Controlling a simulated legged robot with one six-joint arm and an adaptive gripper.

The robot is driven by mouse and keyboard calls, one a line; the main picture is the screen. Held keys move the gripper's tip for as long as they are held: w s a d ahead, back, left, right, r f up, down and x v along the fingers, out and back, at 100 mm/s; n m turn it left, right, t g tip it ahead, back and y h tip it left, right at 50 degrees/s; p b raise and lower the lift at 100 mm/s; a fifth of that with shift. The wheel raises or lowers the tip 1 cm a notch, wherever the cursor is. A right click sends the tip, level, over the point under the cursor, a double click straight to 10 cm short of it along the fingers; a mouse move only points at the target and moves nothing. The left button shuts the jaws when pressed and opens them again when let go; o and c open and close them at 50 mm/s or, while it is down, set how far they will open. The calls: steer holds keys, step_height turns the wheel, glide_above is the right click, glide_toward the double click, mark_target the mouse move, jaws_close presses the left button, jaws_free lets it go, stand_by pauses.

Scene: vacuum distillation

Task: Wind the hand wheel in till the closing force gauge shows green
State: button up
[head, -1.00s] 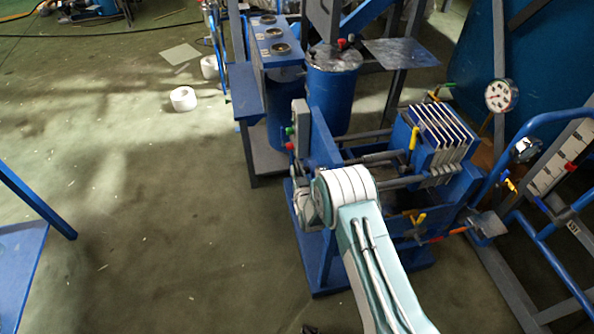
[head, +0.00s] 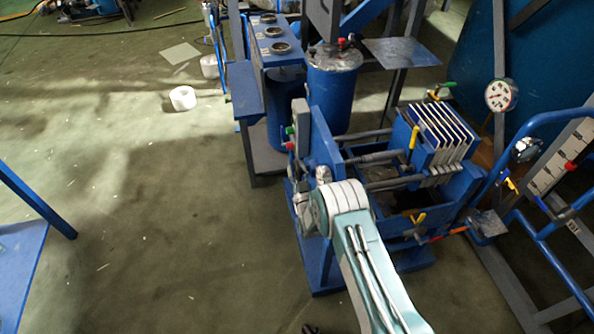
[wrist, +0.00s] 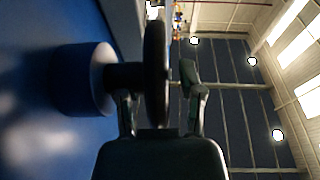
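The hand wheel (wrist: 157,60) shows edge-on in the wrist view as a thin dark disc on a dark shaft, with a round blue hub (wrist: 80,80) to its left. My gripper (wrist: 156,85) is open, with one finger on each side of the wheel's rim. A gap shows between the rim and the right finger; whether the left finger touches is too dark to tell. In the head view the wheel and my fingers are hidden by my arm, at the left end of the blue plate press (head: 322,135). A round white dial gauge (head: 501,95) stands behind the press; its reading is too small to tell.
White plates (head: 440,130) stand in the press at right. A blue drum (head: 332,88) and a blue bench (head: 243,92) stand behind. A blue tube frame (head: 545,240) is at right. The floor (head: 170,230) left of the press is mostly open.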

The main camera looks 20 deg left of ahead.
steer(key=v, duration=1.2)
steer(key=shift+a, duration=0.1)
stand_by(0.4)
steer(key=w+a+r, duration=0.1)
steer(key=w+a, duration=0.1)
steer(key=w, duration=0.1)
steer(key=w+a+r+g+h, duration=0.1)
steer(key=w+a, duration=0.1)
steer(key=w, duration=0.1)
steer(key=w+a+r+g, duration=0.1)
steer(key=w+a+r, duration=0.1)
steer(key=w, duration=0.2)
steer(key=shift+r+h, duration=0.1)
steer(key=shift+h, duration=0.3)
steer(key=shift+c, duration=0.3)
jaws_close()
